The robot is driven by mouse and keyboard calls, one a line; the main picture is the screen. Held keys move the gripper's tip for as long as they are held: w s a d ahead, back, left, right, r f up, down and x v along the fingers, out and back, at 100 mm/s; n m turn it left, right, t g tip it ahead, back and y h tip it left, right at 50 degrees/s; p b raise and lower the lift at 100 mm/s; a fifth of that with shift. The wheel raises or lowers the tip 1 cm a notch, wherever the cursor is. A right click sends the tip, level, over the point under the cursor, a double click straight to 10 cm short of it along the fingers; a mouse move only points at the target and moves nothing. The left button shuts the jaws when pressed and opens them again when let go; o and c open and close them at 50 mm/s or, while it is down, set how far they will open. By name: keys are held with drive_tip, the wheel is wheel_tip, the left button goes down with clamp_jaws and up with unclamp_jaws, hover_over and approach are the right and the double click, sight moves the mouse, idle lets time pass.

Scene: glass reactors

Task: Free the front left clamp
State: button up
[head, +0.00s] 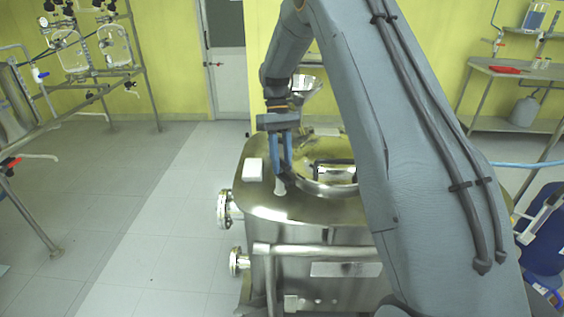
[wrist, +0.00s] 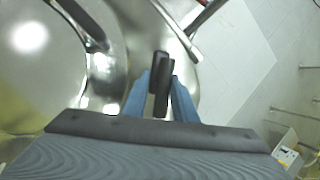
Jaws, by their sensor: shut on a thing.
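The metal vessel (head: 315,220) has a shiny round lid (head: 320,188) on top. My gripper (head: 284,176) points down at the left front of the lid's rim, its blue fingers close together. In the wrist view my gripper (wrist: 161,85) has its dark fingertips nearly together, shut on the front left clamp. The clamp is mostly hidden by the fingertips, and I cannot tell whether it is fastened or loose. Another dark clamp (wrist: 95,44) sits on the lid's rim in the wrist view, to the left of my fingers.
A metal funnel (head: 305,90) stands behind my gripper. Pipe flanges (head: 228,210) stick out on the vessel's left. A metal rail (head: 318,250) crosses its front.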

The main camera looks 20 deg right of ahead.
drive_tip(key=shift+s+a+f, duration=0.1)
drive_tip(key=shift+s+a, duration=0.1)
drive_tip(key=shift+a, duration=0.15)
drive_tip(key=o, duration=0.7)
drive_tip(key=shift+c, duration=0.2)
drive_tip(key=shift+o, duration=1)
drive_tip(key=shift+a, duration=0.15)
drive_tip(key=shift+w+d, duration=0.15)
drive_tip(key=shift+d, duration=0.15)
drive_tip(key=shift+w+r, duration=0.2)
drive_tip(key=shift+r, duration=0.15)
drive_tip(key=b+v, duration=0.2)
drive_tip(key=v, duration=0.5)
drive_tip(key=shift+r, duration=0.1)
